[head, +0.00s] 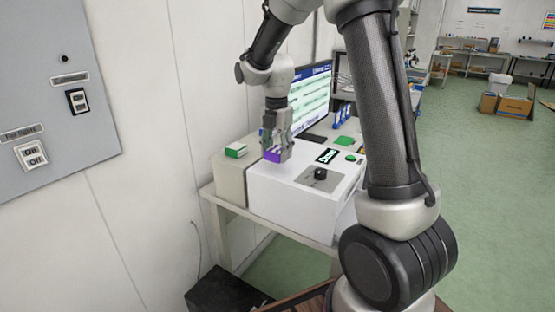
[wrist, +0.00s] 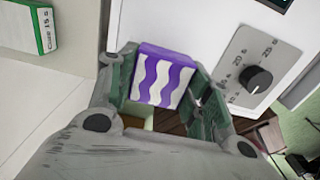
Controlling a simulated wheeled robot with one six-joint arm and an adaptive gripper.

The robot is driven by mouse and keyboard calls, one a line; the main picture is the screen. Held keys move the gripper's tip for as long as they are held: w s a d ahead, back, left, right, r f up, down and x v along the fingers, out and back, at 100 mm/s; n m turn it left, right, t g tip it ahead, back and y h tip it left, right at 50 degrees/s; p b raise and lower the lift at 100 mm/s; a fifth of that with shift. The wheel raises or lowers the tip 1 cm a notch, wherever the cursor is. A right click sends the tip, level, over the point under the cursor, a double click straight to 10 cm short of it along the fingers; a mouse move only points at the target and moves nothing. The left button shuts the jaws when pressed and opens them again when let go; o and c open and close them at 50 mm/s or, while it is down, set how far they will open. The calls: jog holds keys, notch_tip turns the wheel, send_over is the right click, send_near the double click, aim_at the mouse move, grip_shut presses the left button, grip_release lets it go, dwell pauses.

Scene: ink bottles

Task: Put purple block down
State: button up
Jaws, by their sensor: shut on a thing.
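The purple block (head: 273,156) is held at the end of my gripper (head: 278,150), over the top of a white machine by the wall. In the wrist view the purple block (wrist: 163,77) shows white wavy stripes and sits between the two fingers of my gripper (wrist: 160,88). The gripper is shut on it. I cannot tell whether the block touches the machine's top.
The white machine (head: 290,195) has a black knob (head: 320,174) on a grey dial plate. A green and white box (head: 236,150) lies on the beige surface to the left, and also shows in the wrist view (wrist: 28,27). A monitor (head: 310,97) stands behind.

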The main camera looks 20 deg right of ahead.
aim_at(277, 160)
jog(key=shift+f, duration=1.6)
jog(key=o, duration=1.2)
jog(key=shift+f, duration=0.15)
jog(key=shift+c, duration=0.2)
notch_tip(277, 160, up, 12)
jog(key=shift+s+r, duration=0.1)
jog(key=s+d+r+m+t, duration=0.2)
jog(key=s+m, duration=1)
jog(key=s, duration=0.2)
jog(key=s+d+r+m+t, duration=0.1)
jog(key=s+d+m+t, duration=0.1)
jog(key=s+m, duration=1)
jog(key=shift+s+d+r+m, duration=0.25)
jog(key=shift+s+r+m, duration=0.15)
jog(key=shift+s, duration=0.55)
